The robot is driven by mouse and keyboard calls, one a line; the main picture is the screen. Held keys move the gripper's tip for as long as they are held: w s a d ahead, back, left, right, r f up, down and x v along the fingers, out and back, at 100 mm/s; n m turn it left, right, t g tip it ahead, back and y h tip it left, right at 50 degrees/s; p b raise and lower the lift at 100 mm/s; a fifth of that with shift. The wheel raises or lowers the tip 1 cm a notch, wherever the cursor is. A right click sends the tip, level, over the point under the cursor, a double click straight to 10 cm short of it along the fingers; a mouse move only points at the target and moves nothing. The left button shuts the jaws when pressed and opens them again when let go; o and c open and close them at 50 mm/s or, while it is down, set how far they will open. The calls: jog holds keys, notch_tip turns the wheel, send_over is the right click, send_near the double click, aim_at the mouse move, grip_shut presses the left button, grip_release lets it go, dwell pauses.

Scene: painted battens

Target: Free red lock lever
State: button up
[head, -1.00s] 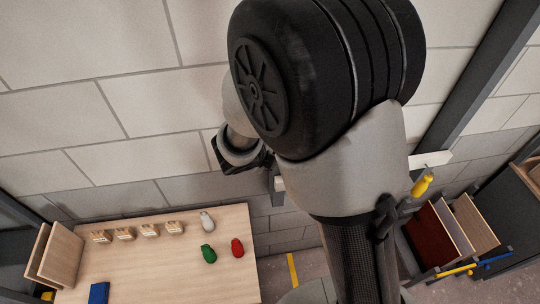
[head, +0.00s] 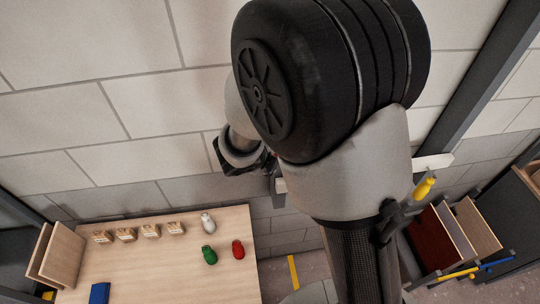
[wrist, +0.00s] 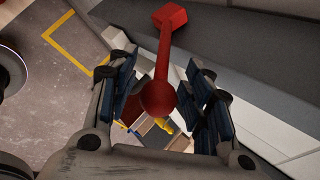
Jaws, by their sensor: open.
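The red lock lever (wrist: 163,60) shows in the wrist view as a red bar with a square block at its upper end and a round knob at its lower end. My gripper (wrist: 163,82) is open, with one dark-padded finger to the left of the lever and one to the right. The round knob lies between the fingers in the picture, with visible gaps on both sides. I cannot tell its exact depth between them. In the head view my arm fills the middle, and I cannot make out the lever there.
A wooden table (head: 150,265) at lower left holds small wooden blocks, a white (head: 208,223), a green (head: 210,256) and a red bottle-like piece (head: 238,249), and a blue block (head: 99,293). A block wall is behind.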

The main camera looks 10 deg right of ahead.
jog(key=v, duration=1.2)
jog(key=shift+c, duration=0.2)
